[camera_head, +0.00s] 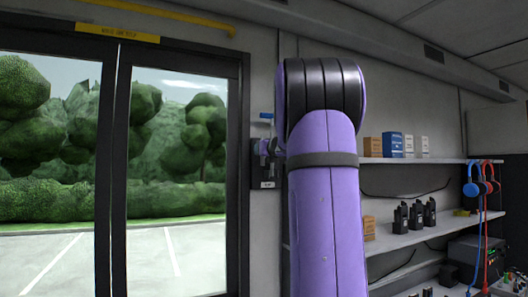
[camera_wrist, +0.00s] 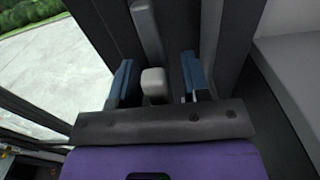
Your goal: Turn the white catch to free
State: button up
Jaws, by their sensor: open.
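The white catch (camera_wrist: 153,80) shows in the wrist view as a pale, blunt block between my fingers, with a grey bar (camera_wrist: 147,30) running up behind it. My gripper (camera_wrist: 157,80) is open, with one blue finger on each side of the catch. A gap shows on both sides, and the right one looks wider. I cannot tell how deep the catch sits between the fingers. In the head view my purple arm hides most of this spot. The catch cannot be made out there.
A glazed door (camera_head: 175,180) with a dark frame stands on the left. A small label (camera_head: 268,184) is on the dark panel beside it.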

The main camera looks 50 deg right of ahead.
jog(key=v, duration=1)
jog(key=shift+s+a, duration=0.2)
jog(key=shift+s, duration=0.15)
